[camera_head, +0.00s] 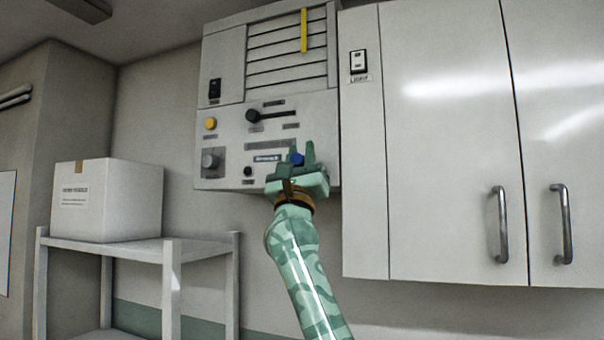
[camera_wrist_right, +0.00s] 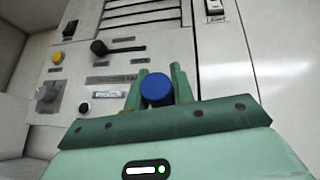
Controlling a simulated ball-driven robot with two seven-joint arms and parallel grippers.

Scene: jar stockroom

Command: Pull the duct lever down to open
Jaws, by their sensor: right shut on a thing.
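A grey wall panel (camera_head: 222,135) with louvred slats carries several controls. A round blue knob (camera_head: 297,159) is at its lower right. It also shows in the right wrist view (camera_wrist_right: 157,88). My right gripper (camera_head: 302,155) is shut on the blue knob, with a green finger on each side of it. A black lever (camera_head: 268,115) lies horizontally above, with its round end at the left, apart from my gripper; it also shows in the right wrist view (camera_wrist_right: 112,47). The labels are too small to read, so I cannot tell which control is the duct lever. My left gripper is not in view.
A yellow strip (camera_head: 304,31) hangs over the slats. A yellow button (camera_head: 210,123), a grey dial (camera_head: 211,159) and a black switch (camera_head: 214,89) are on the panel's left. White cabinets (camera_head: 440,130) stand close on the right. A carton (camera_head: 112,205) sits on a shelf at left.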

